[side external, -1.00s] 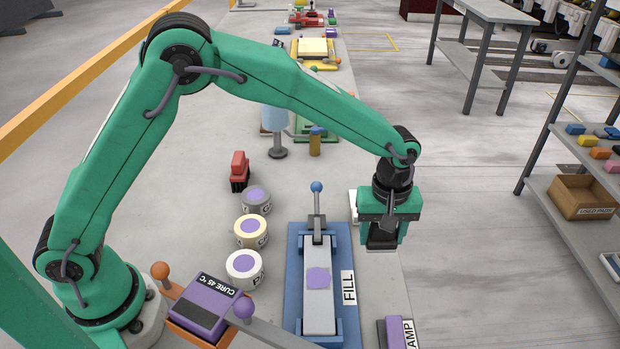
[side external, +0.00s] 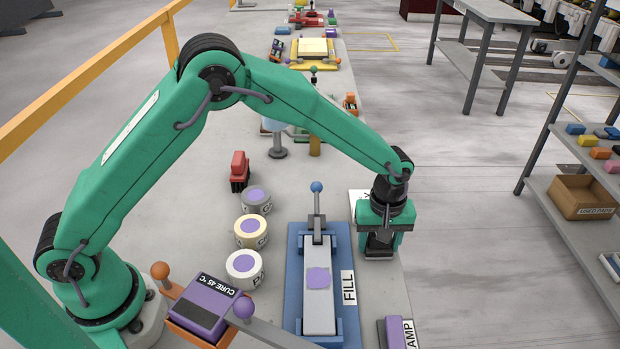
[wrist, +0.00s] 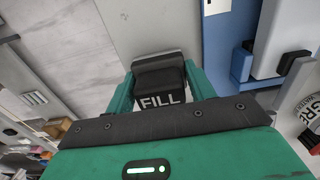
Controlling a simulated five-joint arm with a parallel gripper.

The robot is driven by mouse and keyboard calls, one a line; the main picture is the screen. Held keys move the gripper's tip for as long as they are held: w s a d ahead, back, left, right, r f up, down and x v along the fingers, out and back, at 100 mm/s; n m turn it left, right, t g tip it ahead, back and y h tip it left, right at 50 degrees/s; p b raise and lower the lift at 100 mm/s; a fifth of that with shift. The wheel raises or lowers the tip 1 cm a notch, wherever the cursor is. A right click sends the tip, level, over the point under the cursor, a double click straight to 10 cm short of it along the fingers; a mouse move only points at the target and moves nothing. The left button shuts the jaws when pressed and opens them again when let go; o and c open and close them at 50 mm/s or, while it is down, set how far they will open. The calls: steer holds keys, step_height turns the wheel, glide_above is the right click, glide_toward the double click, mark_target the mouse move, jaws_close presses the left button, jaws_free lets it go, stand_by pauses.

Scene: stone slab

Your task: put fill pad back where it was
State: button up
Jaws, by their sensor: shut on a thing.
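The fill pad is a dark block with a white FILL label on it; it sits between the green fingers in the wrist view (wrist: 160,78). My gripper (side external: 380,246) is shut on the fill pad and holds it near the right edge of the slab, right of the blue FILL station. In the side external view the dark pad (side external: 379,243) shows under the green jaws. Whether it touches the slab cannot be told. The blue FILL station (side external: 294,290) carries a grey plate with a purple patch and a lever with a blue knob.
A white label (side external: 358,198) lies just behind my gripper, partly hidden. A purple block (side external: 396,333) marked AMP stands in front. Several tins, including a cream one (side external: 251,233), stand left of the station. A purple CURE box (side external: 205,303) is at front left.

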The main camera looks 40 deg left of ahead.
steer(key=shift+f, duration=0.1)
steer(key=o, duration=1)
steer(key=shift+o, duration=0.2)
step_height(320, 180, up, 12)
steer(key=shift+r, duration=0.1)
steer(key=shift+r, duration=0.1)
stand_by(0.6)
